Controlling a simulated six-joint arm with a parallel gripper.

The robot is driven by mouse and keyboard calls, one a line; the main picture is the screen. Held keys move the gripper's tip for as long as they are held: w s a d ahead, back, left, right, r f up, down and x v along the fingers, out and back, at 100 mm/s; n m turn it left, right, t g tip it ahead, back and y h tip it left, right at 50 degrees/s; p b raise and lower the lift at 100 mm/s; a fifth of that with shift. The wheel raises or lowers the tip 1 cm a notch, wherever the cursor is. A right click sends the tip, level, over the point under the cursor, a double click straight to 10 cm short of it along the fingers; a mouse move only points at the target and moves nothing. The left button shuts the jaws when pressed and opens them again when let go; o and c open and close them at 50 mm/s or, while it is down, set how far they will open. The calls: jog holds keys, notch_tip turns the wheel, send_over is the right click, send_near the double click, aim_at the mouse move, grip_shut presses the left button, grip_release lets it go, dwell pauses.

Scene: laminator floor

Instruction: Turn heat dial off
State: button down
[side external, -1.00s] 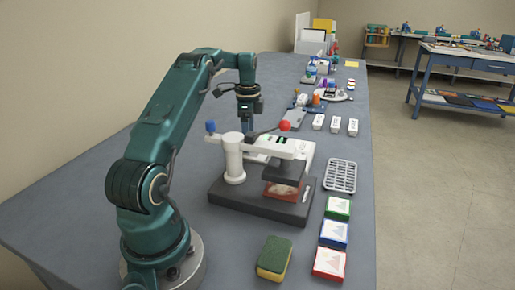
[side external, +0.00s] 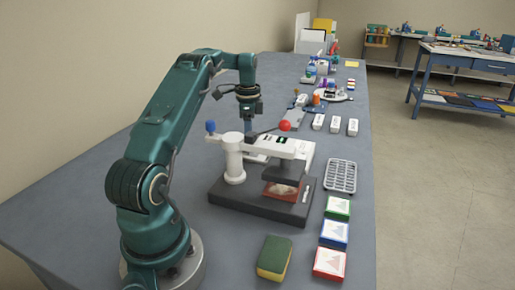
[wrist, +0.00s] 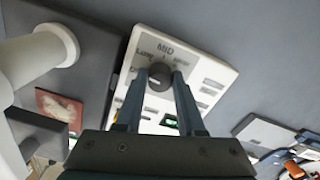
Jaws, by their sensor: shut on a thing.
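The heat dial (wrist: 158,78) is a dark round knob on a white control panel (wrist: 207,50) in the wrist view. LOW is printed to its left and MID above it; another label at the right is hard to read. My gripper (wrist: 161,74) is shut on the dial, one finger on each side. The dial's exact pointer setting is not clear. In the side view my gripper (side external: 249,122) points down behind the laminator press, and the dial is hidden there. A green lit display (wrist: 168,121) shows low on the panel.
The press (side external: 234,160) with its red-knobbed lever (side external: 285,126) stands close in front of my gripper. A sponge (side external: 274,257), a wire rack (side external: 341,176) and card boxes (side external: 333,233) lie nearer the front. Several white blocks (side external: 335,124) sit to the right.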

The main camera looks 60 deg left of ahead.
jog(key=n, duration=0.5)
jog(key=shift+n, duration=0.3)
dwell(0.4)
jog(key=c, duration=0.5)
grip_release()
jog(key=shift+r, duration=2.6)
jog(key=shift+d, duration=0.1)
